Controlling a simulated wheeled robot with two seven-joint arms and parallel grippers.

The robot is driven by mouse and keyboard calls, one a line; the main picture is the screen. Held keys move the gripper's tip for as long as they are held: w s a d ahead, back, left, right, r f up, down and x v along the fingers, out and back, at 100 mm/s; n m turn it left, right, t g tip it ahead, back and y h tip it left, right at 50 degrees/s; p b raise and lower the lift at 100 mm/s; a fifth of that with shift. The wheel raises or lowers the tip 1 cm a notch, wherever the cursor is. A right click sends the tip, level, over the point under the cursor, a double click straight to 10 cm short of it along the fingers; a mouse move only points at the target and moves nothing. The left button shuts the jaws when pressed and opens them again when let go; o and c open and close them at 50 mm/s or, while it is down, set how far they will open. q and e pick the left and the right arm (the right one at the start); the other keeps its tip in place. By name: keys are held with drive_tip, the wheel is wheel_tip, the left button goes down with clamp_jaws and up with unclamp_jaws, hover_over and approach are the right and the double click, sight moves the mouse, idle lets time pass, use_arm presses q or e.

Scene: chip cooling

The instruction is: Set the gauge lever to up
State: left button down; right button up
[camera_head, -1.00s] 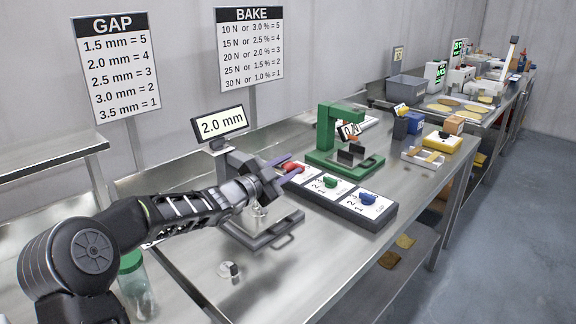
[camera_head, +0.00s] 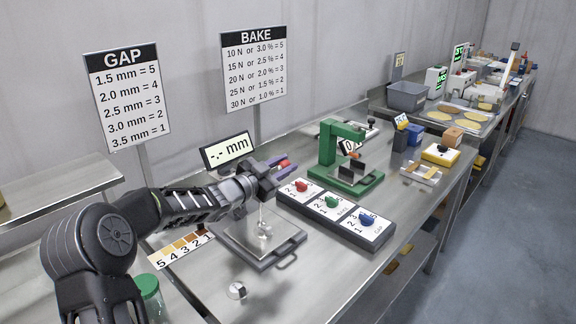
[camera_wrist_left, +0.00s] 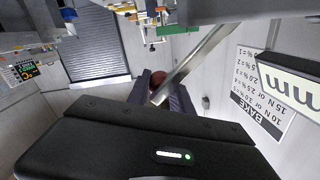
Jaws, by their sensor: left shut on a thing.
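The gauge stands on the steel table, with a grey plate and handle (camera_head: 275,247) and a clear stem above the plate. Its display (camera_head: 228,151) reads "-.- mm". My left gripper (camera_head: 284,166) is above and behind the plate, right of the display. Its purple fingers are shut on the red knob of the gauge lever (camera_head: 284,163). In the left wrist view the dark red knob (camera_wrist_left: 157,58) shows between the fingers (camera_wrist_left: 160,92). My gripper and wrist hide most of the lever, so its exact angle is unclear. My right gripper is out of view.
A dial block (camera_head: 333,212) with red, green and blue knobs stands right of the gauge. A green press (camera_head: 330,142) stands behind it. A green-lidded jar (camera_head: 149,288) and a colour strip (camera_head: 180,248) are on the left. The table's front is mostly clear.

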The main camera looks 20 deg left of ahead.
use_arm(q)
drive_tip(key=shift+w+a+r+p, duration=0.2)
drive_tip(key=shift+a+r+p, duration=0.25)
drive_tip(key=shift+a, duration=0.2)
drive_tip(key=shift+w+a+r+p, duration=0.2)
drive_tip(key=shift+a+r+p, duration=0.15)
drive_tip(key=shift+a+p, duration=0.2)
drive_tip(key=shift+w+a+r+p, duration=0.2)
drive_tip(key=shift+a+r+p, duration=0.2)
drive_tip(key=shift+a, duration=0.3)
drive_tip(key=c, duration=1.1)
unclamp_jaws()
drive_tip(key=shift+c, duration=0.2)
